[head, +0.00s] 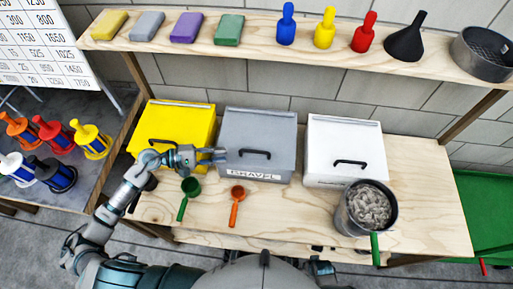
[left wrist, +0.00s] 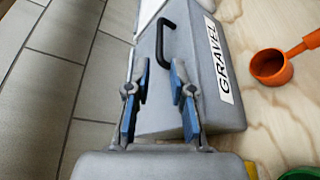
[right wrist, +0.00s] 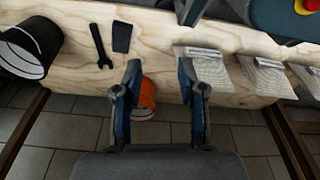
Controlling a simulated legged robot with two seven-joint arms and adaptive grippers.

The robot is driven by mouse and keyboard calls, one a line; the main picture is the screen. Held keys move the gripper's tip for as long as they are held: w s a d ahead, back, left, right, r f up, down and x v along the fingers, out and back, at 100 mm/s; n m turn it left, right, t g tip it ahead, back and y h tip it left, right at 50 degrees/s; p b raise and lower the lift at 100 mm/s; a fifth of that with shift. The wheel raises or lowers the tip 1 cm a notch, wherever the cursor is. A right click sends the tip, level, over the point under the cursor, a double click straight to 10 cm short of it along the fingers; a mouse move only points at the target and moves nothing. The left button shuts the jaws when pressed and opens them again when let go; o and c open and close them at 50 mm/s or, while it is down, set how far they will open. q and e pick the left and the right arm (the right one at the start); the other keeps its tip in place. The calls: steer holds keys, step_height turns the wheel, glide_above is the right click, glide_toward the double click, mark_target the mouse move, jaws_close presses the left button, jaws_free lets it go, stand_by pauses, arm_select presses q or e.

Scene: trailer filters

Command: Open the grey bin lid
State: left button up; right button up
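The grey bin (head: 257,172) stands on the wooden bench between two other bins, with a "GRAVEL" label on its front. Its lid (head: 258,130) is shut, with a black handle (head: 255,154) near its front edge. My left gripper (head: 222,155) is at the left side of the grey bin, left of the handle. In the left wrist view, my left gripper (left wrist: 160,75) is open and empty, its fingers apart, with the handle (left wrist: 166,38) beyond the fingertips. My right gripper (right wrist: 158,75) is open and empty in the right wrist view, away from the bin.
A yellow bin (head: 180,116) and a white bin (head: 345,140) flank the grey one. In front lie a green scoop (head: 190,187) and an orange scoop (head: 237,193). A metal pot (head: 350,218) stands right. A shelf (head: 265,50) with blocks and bottles runs above.

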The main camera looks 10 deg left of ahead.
mark_target(257, 151)
arm_select(q)
steer(key=x, duration=0.4)
steer(key=p+x, duration=0.1)
steer(key=x, duration=0.3)
steer(key=p+x, duration=0.1)
steer(key=x, duration=0.4)
steer(key=shift+w+a+f, duration=0.1)
steer(key=shift+w+f, duration=0.15)
steer(key=shift+w, duration=0.05)
steer(key=shift+d, duration=0.6)
steer(key=shift+a, duration=0.1)
jaws_close()
steer(key=shift+w+a, duration=0.1)
steer(key=shift+a, duration=0.05)
arm_select(e)
steer(key=s+f, duration=0.4)
steer(key=f, duration=0.1)
steer(key=shift+s+d, duration=0.25)
steer(key=shift+s, duration=0.15)
